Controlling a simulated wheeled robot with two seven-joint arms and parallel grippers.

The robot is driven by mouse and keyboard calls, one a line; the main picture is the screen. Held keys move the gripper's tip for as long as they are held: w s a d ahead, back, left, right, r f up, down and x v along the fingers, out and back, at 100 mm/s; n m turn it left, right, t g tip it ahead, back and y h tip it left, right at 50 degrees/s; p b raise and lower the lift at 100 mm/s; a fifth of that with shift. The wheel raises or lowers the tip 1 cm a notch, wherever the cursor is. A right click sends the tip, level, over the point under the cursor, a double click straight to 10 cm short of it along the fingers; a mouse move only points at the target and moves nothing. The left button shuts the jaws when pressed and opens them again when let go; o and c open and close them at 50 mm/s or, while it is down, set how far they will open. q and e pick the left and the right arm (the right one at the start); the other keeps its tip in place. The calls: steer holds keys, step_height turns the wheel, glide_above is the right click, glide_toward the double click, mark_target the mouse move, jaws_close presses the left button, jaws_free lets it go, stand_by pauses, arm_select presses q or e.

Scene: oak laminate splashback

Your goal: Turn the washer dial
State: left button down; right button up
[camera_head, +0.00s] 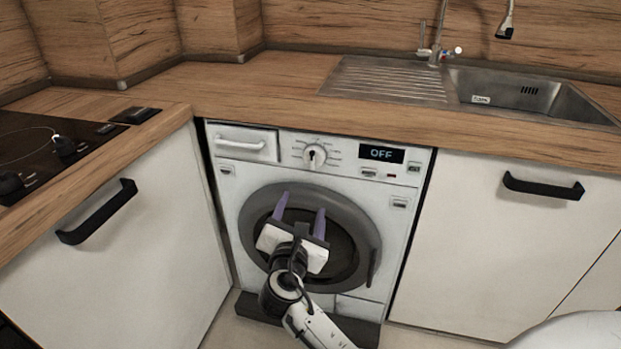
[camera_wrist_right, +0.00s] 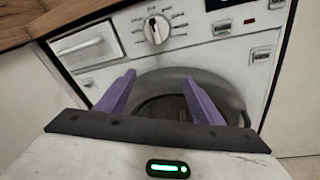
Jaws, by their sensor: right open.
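The washer (camera_head: 230,180) is a white front loader under the wooden counter, with a round grey door. Its dial (camera_head: 314,156) is a round white knob on the top panel, left of a display reading OFF (camera_head: 381,154). The dial also shows in the right wrist view (camera_wrist_right: 157,29), above and beyond my fingertips. My right gripper (camera_head: 300,207) is open and empty, with two purple fingers in front of the washer door, below the dial and apart from it. It also shows in the right wrist view (camera_wrist_right: 158,80). My left gripper is not in view.
The wooden counter (camera_head: 240,100) overhangs the washer. A steel sink (camera_head: 530,95) with a tap is at right. White cabinets with black handles (camera_head: 97,211) (camera_head: 543,187) flank the washer. A black hob (camera_head: 45,145) is at left. A detergent drawer (camera_head: 246,143) is left of the dial.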

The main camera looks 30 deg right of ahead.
steer(key=n+h, duration=0.2)
glide_toward(312, 163)
steer(key=b+x, duration=0.2)
steer(key=x, duration=0.6)
steer(key=shift+w+d, duration=0.1)
steer(key=shift+d, duration=0.05)
steer(key=shift+w+d, duration=0.45)
